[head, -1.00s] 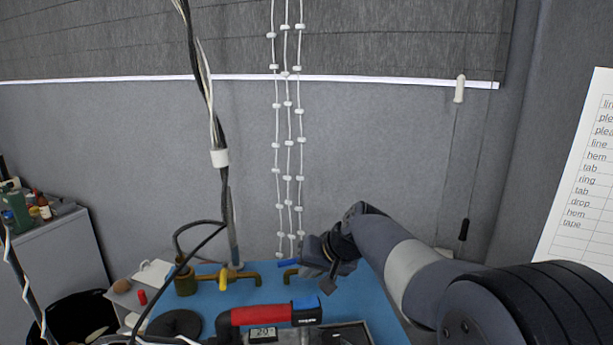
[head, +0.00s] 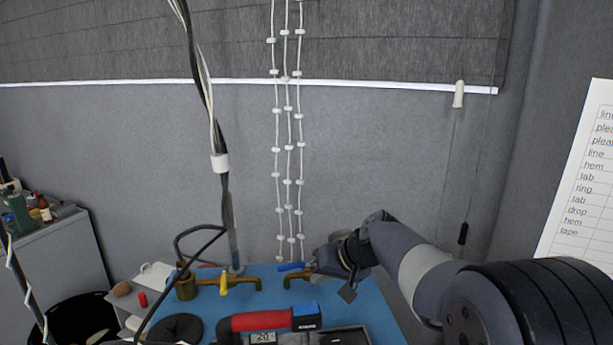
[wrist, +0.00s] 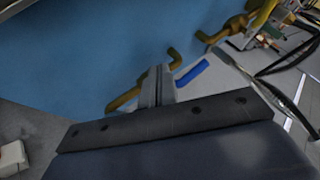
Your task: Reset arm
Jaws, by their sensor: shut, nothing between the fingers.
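My gripper (head: 322,259) is at the end of my arm, above the blue table top, with its fingers pointing left. It is shut and empty. In the wrist view its closed fingers (wrist: 156,87) stand in front of a brass tap (wrist: 124,98) with a blue lever (wrist: 192,73). The same blue lever (head: 291,267) shows just left of my gripper in the head view, with the brass part (head: 292,279) below it. I cannot tell whether the fingers touch the tap.
A second brass tap (head: 223,283) with a yellow lever stands to the left. A red and black tool (head: 262,321) with a display lies at the front. Cables (head: 205,80) hang at the left, and knotted white cords (head: 287,130) hang behind. A dark bin (head: 80,322) is at lower left.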

